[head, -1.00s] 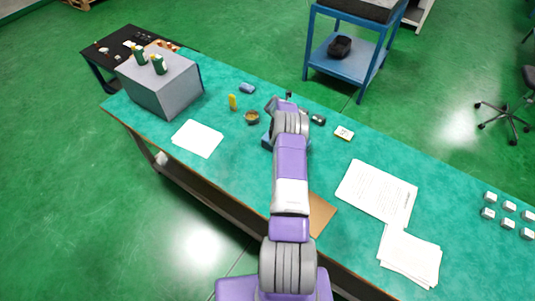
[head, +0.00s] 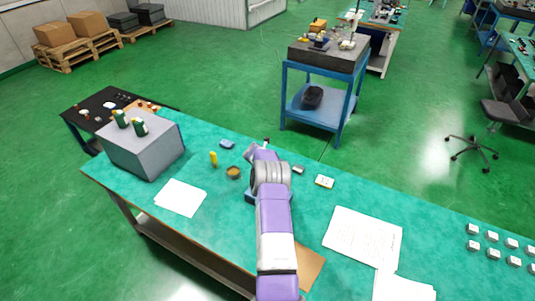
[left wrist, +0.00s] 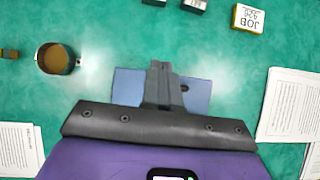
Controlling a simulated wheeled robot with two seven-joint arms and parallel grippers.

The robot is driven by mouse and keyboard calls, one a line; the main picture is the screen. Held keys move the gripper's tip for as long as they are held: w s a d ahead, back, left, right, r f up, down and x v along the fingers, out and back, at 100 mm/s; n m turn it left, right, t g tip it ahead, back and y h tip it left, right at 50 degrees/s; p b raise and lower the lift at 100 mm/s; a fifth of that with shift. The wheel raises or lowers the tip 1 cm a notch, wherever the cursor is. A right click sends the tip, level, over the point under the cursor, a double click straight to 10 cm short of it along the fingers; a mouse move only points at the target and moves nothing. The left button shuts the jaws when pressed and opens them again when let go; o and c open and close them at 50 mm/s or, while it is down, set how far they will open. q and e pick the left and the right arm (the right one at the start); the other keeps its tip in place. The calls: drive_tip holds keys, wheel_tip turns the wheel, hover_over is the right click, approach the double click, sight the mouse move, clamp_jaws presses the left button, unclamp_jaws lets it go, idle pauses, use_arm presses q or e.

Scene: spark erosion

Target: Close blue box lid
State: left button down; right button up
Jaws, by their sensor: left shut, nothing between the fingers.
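The blue box (left wrist: 128,86) lies under my left gripper in the left wrist view, with a flat blue surface on both sides of the fingers. A dark spot marks its right part. My left gripper (left wrist: 160,68) is shut and empty, over the middle of the box; I cannot tell whether it touches. In the head view the box (head: 251,196) shows only as a blue edge beside my arm, which hides the rest. Whether the lid is fully down cannot be told. My right gripper is not in view.
A round cup (left wrist: 56,58) and a yellow item (head: 214,159) stand left of the box. A JOB card (left wrist: 249,18) lies to the right. Paper sheets (head: 181,197) lie on the green bench, beside a grey block (head: 143,150) farther left. Bench around the box is mostly clear.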

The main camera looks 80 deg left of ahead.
use_arm(q)
drive_tip(key=w+a+r+b, duration=0.1)
drive_tip(key=w+a+r, duration=0.2)
drive_tip(key=r, duration=0.4)
drive_tip(key=shift+w+a, duration=0.25)
drive_tip(key=shift+a, duration=0.2)
